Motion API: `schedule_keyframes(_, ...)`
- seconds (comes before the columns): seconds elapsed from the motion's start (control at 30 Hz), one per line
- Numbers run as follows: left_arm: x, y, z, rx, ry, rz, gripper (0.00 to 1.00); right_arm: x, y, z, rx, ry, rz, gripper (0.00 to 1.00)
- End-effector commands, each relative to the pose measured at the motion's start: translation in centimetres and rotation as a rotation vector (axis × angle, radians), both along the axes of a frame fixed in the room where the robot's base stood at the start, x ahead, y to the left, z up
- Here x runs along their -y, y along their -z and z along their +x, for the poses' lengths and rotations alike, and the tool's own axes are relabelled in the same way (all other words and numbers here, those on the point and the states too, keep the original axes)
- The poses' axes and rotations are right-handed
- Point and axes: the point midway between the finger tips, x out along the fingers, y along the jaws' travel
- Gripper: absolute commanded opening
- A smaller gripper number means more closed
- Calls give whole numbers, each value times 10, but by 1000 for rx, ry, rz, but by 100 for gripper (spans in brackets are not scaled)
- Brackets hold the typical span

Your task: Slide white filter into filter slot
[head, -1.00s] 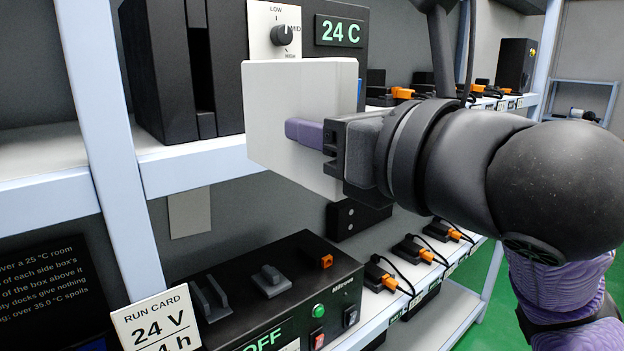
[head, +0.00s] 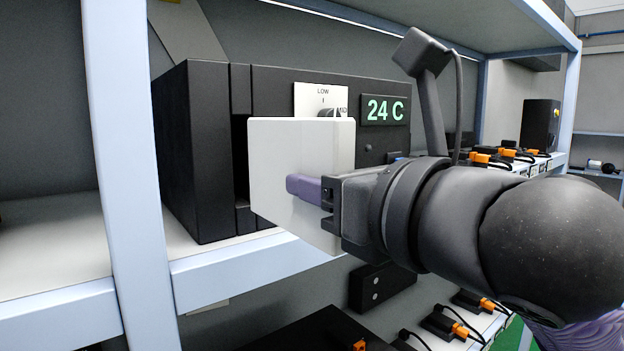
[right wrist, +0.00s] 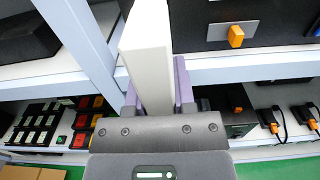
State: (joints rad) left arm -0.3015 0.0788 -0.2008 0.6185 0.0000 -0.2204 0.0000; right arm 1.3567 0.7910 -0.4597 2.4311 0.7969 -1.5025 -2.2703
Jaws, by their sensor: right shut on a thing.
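The white filter (head: 300,165) is a flat square panel, held upright in front of the black box (head: 195,150) on the shelf. My right gripper (head: 312,190) is shut on it. In the right wrist view the filter (right wrist: 147,50) shows edge-on between the purple fingers (right wrist: 157,88). The filter slot (head: 240,165) is a dark vertical gap in the front of the black box, just left of the filter and partly hidden behind it. The filter looks apart from the slot, but its exact depth is unclear. My left gripper is not in view.
The box carries a LOW/MID dial (head: 322,100) and a 24 C display (head: 385,110). A shelf upright (head: 130,170) stands left of the box, and the shelf's front rail (head: 235,268) runs below. Orange-plugged devices (head: 490,157) line the shelf at right.

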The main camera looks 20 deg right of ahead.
Motion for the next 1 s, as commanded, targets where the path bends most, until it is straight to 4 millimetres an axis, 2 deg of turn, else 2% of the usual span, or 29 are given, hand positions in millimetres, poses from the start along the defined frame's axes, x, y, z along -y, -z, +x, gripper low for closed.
schedule_keyframes(0.1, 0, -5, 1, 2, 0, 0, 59, -4, -1, 11, -1, 0, 1, 0)
schedule_keyframes(0.3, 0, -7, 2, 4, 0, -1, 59, -7, 0, 20, 1, 0, -1, 0)
schedule_keyframes(0.77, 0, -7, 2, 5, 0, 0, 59, -7, 0, 20, 1, 1, -1, 0)
schedule_keyframes(1.0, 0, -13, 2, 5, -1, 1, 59, -7, -1, 20, 0, 2, -2, 0)
